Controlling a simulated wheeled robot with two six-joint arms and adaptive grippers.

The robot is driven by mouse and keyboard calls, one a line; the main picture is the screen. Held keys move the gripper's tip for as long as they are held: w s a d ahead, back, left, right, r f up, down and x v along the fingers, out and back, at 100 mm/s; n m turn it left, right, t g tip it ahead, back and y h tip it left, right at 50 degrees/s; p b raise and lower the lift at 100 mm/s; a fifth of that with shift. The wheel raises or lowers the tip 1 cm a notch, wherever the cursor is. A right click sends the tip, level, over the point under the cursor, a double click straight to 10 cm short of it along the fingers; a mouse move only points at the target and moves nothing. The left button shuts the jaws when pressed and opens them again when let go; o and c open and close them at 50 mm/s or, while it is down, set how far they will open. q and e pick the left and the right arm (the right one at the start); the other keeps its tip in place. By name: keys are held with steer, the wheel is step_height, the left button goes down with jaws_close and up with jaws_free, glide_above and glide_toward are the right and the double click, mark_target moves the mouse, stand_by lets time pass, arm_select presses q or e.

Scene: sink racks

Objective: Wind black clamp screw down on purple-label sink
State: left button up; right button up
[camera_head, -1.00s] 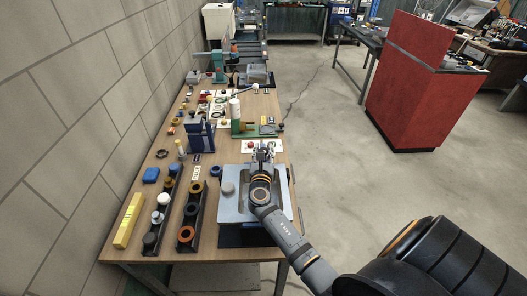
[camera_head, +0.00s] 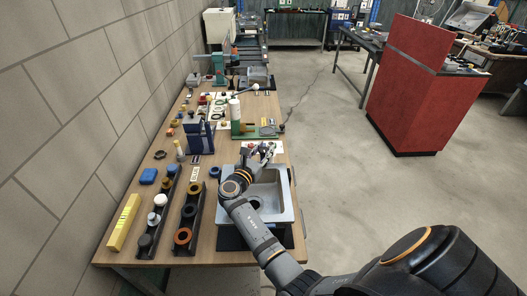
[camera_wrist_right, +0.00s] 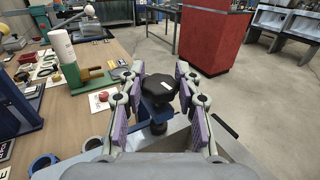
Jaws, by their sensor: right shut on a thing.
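The black clamp screw (camera_wrist_right: 160,87) has a lobed knob and sits between the purple-padded fingers of my right gripper (camera_wrist_right: 160,78) in the right wrist view. The fingers are shut on its sides. Below the knob is a blue clamp body (camera_wrist_right: 155,113) with a dark stem. In the head view my right gripper (camera_head: 263,149) is at the far edge of the grey sink (camera_head: 289,206), and my forearm crosses the basin. The screw is too small to make out there. I cannot make out a purple label. My left gripper is not in view.
A green fixture with a white cylinder (camera_head: 235,112) stands beyond. A red cabinet (camera_head: 405,100) is across the open floor.

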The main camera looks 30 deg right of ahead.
mark_target(263, 150)
steer(key=shift+r, duration=0.2)
steer(key=o, duration=1)
steer(key=shift+o, duration=0.9)
steer(key=shift+f, duration=0.1)
step_height(263, 150, up, 10)
